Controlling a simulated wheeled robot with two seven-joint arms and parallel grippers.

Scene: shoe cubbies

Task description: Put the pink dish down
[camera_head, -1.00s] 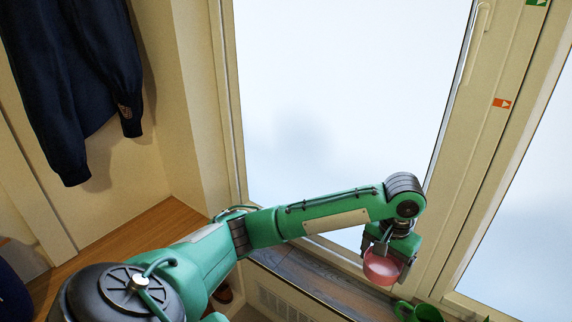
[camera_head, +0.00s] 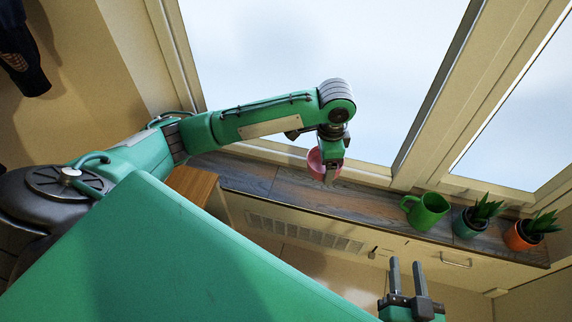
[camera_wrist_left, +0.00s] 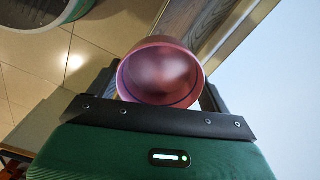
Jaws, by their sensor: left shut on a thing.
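The pink dish (camera_head: 315,164) is a small round bowl. My left gripper (camera_head: 328,168) is shut on it in front of the window, over the wooden sill (camera_head: 268,180). In the left wrist view, the dish (camera_wrist_left: 160,75) sits between the dark fingers with its opening facing the camera, and it looks empty. I cannot tell whether its underside touches the sill. My right gripper (camera_head: 408,275) is open and empty at the lower right, in front of the cabinet below the sill.
A green mug (camera_head: 427,211), a plant in a teal pot (camera_head: 470,224) and a plant in an orange pot (camera_head: 522,236) stand on the sill to the right. Bare sill lies between dish and mug. A vent grille (camera_head: 305,234) is below. The window frame rises behind.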

